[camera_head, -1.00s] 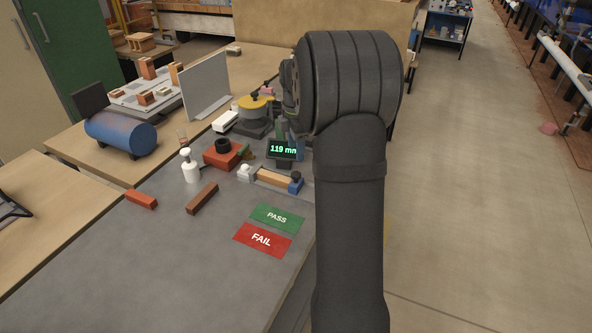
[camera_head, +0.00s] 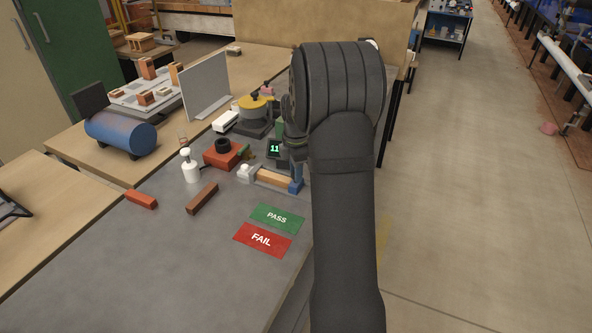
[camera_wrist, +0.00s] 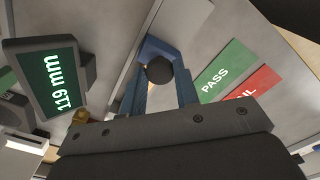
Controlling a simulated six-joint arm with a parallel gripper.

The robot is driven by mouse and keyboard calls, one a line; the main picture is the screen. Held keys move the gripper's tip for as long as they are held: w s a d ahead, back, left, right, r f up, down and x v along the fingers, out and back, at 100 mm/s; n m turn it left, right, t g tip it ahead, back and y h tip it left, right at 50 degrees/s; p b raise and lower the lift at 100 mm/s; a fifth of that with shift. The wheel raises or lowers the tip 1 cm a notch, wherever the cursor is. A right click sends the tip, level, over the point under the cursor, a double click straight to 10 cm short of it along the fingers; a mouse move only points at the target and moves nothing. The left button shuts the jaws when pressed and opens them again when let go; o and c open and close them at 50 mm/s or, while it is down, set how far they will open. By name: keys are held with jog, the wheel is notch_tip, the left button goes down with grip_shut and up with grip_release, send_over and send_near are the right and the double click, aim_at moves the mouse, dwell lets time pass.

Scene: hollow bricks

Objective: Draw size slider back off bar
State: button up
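The blue size slider (camera_head: 295,187) sits at the right end of the gauge's bar, beside a tan brick (camera_head: 273,179). In the wrist view the slider (camera_wrist: 153,46) carries a round dark knob (camera_wrist: 160,70). My gripper (camera_head: 296,165) is low over the slider, partly hidden by my arm. In the wrist view the two blue fingers of my gripper (camera_wrist: 163,88) stand apart, one on each side of the knob. I cannot tell whether they touch it. The display (camera_wrist: 52,78) reads 119 mm; it is partly covered in the head view (camera_head: 274,149).
A green PASS pad (camera_head: 277,218) and a red FAIL pad (camera_head: 262,240) lie in front of the gauge. A brown brick (camera_head: 202,198), an orange-red brick (camera_head: 141,199) and a white bottle (camera_head: 191,170) stand to the left. The front bench area is clear.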

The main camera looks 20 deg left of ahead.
grip_shut()
jog(key=shift+d, duration=1.7)
jog(key=o, duration=0.6)
grip_release()
jog(key=shift+o, duration=0.2)
notch_tip(320, 180, up, 18)
jog(key=shift+f, duration=0.25)
